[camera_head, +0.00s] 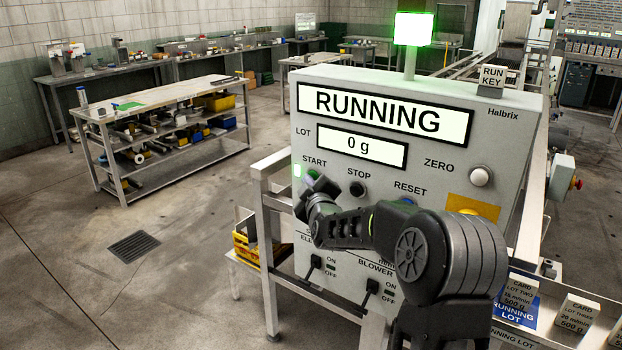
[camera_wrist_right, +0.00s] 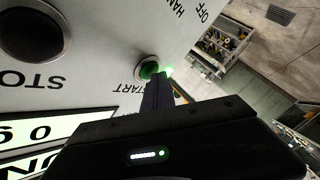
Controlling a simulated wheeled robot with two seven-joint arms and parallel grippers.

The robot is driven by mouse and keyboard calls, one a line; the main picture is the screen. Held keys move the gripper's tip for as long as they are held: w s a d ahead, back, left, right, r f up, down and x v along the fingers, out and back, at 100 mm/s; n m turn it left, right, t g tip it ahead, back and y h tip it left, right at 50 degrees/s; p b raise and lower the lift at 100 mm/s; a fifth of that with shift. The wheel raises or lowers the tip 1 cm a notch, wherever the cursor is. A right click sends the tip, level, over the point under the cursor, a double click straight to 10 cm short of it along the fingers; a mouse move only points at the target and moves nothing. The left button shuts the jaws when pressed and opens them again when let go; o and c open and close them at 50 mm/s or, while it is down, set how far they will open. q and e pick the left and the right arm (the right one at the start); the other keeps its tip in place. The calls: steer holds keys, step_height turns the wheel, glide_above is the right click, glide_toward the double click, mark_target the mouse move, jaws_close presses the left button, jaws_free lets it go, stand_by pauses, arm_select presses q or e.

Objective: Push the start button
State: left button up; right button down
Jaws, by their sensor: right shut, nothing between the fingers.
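The panel's display (camera_head: 385,111) reads RUNNING. My left gripper is not in view.
The black STOP button (camera_head: 358,188) is just right of START. The LOT display (camera_head: 360,146) reads 0 g. A green lamp (camera_head: 413,29) is lit on top. A white ZERO button (camera_head: 480,176) is further right.

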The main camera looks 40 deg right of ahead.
steer(key=shift+s+a, duration=0.25)
steer(key=shift+a, duration=0.55)
steer(key=a, duration=0.2)
steer(key=s+a+p, duration=0.1)
steer(key=a, duration=0.1)
steer(key=shift+s+a, duration=0.2)
steer(key=shift+a, duration=0.2)
stand_by(0.7)
